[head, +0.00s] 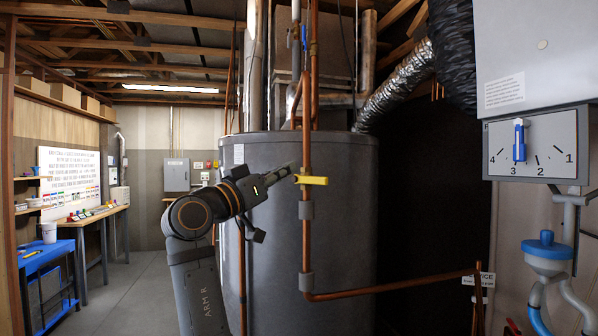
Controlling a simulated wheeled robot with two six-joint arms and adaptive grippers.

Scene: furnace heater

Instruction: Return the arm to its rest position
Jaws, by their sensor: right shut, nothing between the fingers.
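My right arm, marked "ARM R", rises from the lower middle and is still raised and bent. Its right gripper (287,171) is shut and empty, pointing to the right. Its fingertips are close to the left end of a yellow valve handle (313,180) on a vertical copper pipe (307,235); I cannot tell if they touch. The handle lies level, crosswise to the pipe. My left gripper is not in view.
A large grey tank (345,250) stands behind the pipe. A dial (535,146) at right has its blue knob near 3. A blue funnel (547,245) hangs below it. At left are a blue cart (45,257) and a workbench (95,216). Floor between is clear.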

